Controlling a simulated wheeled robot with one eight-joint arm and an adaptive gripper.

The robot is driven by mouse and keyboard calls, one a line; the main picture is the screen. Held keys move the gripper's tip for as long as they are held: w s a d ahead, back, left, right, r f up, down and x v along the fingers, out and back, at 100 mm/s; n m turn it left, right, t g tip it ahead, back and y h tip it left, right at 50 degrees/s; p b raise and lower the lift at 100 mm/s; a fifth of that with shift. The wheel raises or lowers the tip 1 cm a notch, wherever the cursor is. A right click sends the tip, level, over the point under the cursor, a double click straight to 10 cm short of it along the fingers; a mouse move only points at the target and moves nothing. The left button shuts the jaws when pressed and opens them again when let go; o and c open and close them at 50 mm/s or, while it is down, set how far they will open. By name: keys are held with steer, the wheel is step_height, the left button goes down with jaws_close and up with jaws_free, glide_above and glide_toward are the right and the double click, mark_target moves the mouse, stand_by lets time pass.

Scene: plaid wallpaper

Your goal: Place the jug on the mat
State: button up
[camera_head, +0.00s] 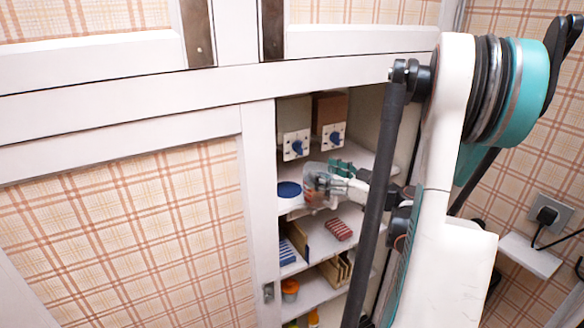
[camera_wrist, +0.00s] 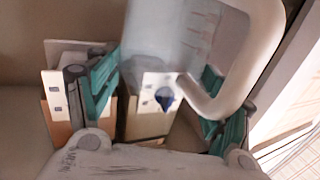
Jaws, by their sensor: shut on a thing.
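The clear jug (camera_head: 316,184) is in my gripper (camera_head: 337,177), inside the open cupboard. In the wrist view the jug (camera_wrist: 178,35) shows its see-through wall with graduation marks and a thick pale handle (camera_wrist: 268,45). The teal fingers of my gripper (camera_wrist: 160,92) stand on either side, shut on the jug; the exact contact is hard to see. A round blue mat (camera_head: 289,189) lies on the upper shelf, just left of the jug in the head view. The jug appears above shelf level, though its base is unclear.
Two boxes with white plates and blue knobs (camera_head: 296,146) (camera_head: 333,137) stand at the back of the upper shelf (camera_head: 368,157). Lower shelves hold a red striped block (camera_head: 338,229), a blue striped block (camera_head: 286,252) and an orange jar (camera_head: 290,290). The cupboard's left post (camera_head: 262,200) borders the opening.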

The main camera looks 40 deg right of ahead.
steer(key=w+a+b, duration=0.1)
steer(key=w+b, duration=0.1)
steer(key=w, duration=0.9)
steer(key=shift+w+a, duration=0.35)
steer(key=shift+a, duration=0.05)
steer(key=shift+f+b, duration=0.25)
steer(key=shift+b, duration=0.05)
steer(key=o, duration=1.5)
steer(key=shift+o, duration=0.2)
steer(key=shift+r, duration=0.15)
steer(key=s, duration=0.4)
steer(key=s+d+p, duration=0.1)
steer(key=s, duration=0.3)
steer(key=s+p, duration=0.1)
steer(key=s, duration=0.3)
steer(key=shift+d, duration=0.4)
steer(key=shift+w, duration=0.1)
